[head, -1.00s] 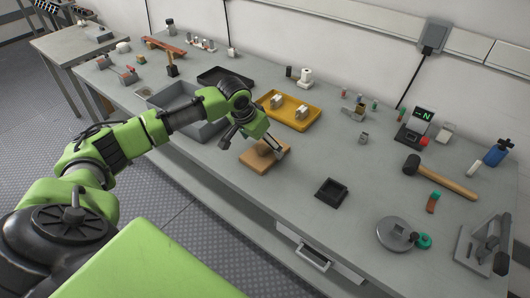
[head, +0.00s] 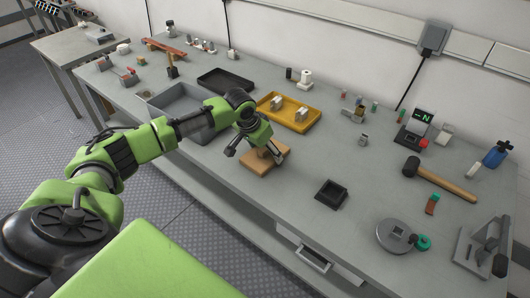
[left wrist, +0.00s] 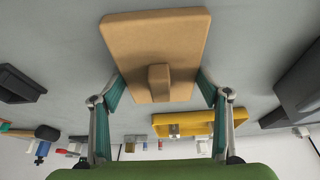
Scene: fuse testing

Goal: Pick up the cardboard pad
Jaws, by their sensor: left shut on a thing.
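The cardboard pad (head: 259,166) is a flat tan-brown block with a raised knob on top. It is at the front middle of the grey workbench in the head view. My left gripper (head: 257,154) is over it, its fingers spread to either side. In the left wrist view the pad (left wrist: 155,40) fills the upper middle, with the teal finger pads against its two near edges. The gripper is shut on the pad. I cannot tell whether the pad is clear of the bench. My right gripper is not in view.
A yellow tray (head: 311,122) with metal blocks lies just behind the pad. A grey bin (head: 150,98) is to the left, a small black tray (head: 345,190) to the right. A hammer (head: 455,187) lies farther right. The bench between pad and black tray is clear.

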